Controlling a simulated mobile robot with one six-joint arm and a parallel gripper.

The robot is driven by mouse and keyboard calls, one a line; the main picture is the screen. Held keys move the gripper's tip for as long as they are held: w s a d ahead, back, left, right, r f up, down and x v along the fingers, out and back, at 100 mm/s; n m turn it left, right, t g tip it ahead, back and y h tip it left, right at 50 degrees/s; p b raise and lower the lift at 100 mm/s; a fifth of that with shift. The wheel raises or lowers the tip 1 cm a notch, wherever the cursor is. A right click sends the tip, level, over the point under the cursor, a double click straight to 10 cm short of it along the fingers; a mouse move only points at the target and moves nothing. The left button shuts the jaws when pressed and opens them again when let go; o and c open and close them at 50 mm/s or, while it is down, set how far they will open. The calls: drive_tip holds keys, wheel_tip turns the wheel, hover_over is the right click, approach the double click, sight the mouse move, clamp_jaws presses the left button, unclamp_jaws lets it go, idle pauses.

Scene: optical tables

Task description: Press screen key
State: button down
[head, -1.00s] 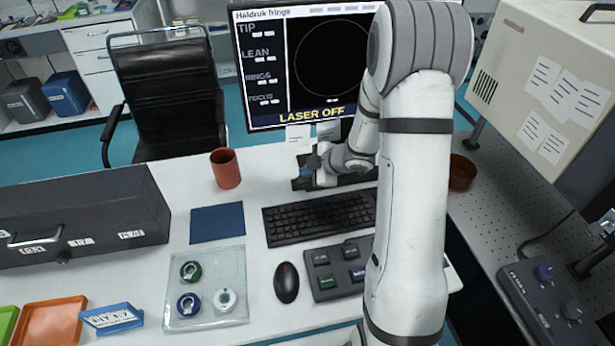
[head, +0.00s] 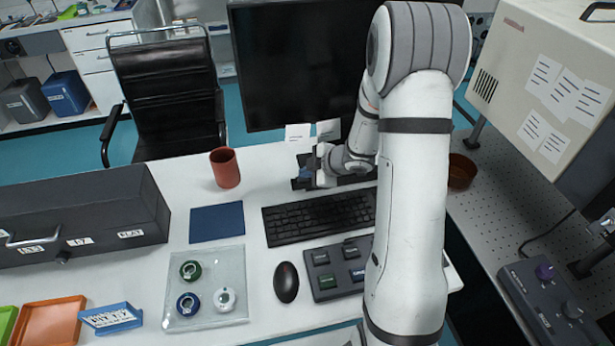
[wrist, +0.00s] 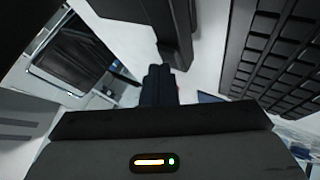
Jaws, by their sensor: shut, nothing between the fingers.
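The monitor screen (head: 300,70) stands at the back of the desk and is all black. Its right part is hidden behind my arm. My gripper (head: 303,177) is low in front of the monitor, just behind the keyboard. In the wrist view, my gripper's dark fingers (wrist: 158,85) are shut with nothing between them. Their tips are close to a dark upright part (wrist: 175,30), apparently of the monitor or its stand. I cannot make out the screen key or whether the fingertips touch it.
The keyboard (head: 318,216) lies in front of my gripper, with a key pad (head: 337,268) and mouse (head: 286,282) nearer. A red-brown mug (head: 225,168) stands to the left. Paper notes (head: 298,132) hang below the screen. A beige box (head: 545,70) is at the right.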

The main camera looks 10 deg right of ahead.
sight(307, 180)
idle(0.4)
drive_tip(key=shift+r+p, duration=0.35)
drive_tip(key=shift+p, duration=0.25)
drive_tip(key=shift+r, duration=0.1)
wheel_tip(307, 180, up, 6)
drive_tip(key=p, duration=0.6)
